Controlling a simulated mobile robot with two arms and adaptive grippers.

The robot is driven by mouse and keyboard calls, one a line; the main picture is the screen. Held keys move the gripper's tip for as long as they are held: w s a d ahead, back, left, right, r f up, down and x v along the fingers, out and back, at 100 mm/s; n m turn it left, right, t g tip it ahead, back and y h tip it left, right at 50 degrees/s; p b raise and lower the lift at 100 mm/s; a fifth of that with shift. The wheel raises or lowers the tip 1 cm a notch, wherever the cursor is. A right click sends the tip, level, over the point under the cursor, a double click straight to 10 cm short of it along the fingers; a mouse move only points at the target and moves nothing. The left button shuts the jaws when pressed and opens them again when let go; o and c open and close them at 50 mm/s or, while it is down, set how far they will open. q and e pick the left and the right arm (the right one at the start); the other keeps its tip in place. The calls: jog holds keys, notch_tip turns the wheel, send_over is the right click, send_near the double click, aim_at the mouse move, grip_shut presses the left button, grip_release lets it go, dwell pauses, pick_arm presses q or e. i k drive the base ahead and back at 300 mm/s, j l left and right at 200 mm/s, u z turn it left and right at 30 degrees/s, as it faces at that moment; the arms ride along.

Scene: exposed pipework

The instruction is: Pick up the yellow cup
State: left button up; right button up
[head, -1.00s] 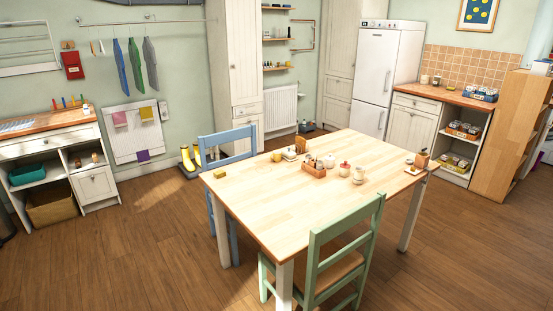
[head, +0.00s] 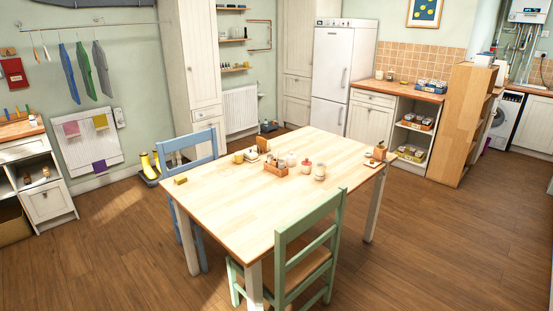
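A small yellow cup (head: 238,158) stands on the wooden table (head: 215,205), near its far left edge. It is small in the head view, so its details are hard to tell. A separate yellow block-like item (head: 180,180) lies at the table's left corner. Neither of my grippers shows in the head view.
A wooden caddy (head: 277,168) and several small jars stand mid-table. A blue chair (head: 188,150) is at the table's left side, a green chair (head: 305,240) at the front. A wooden shelf unit (head: 465,125) stands at right. Floor is clear at front left and right.

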aim_at(238, 157)
jog(key=i+j+z, duration=0.2)
jog(key=z, duration=0.15)
jog(key=i+j+z, duration=0.15)
jog(key=j+z, duration=0.2)
jog(key=i+j+z, duration=0.1)
jog(key=j+z, duration=0.25)
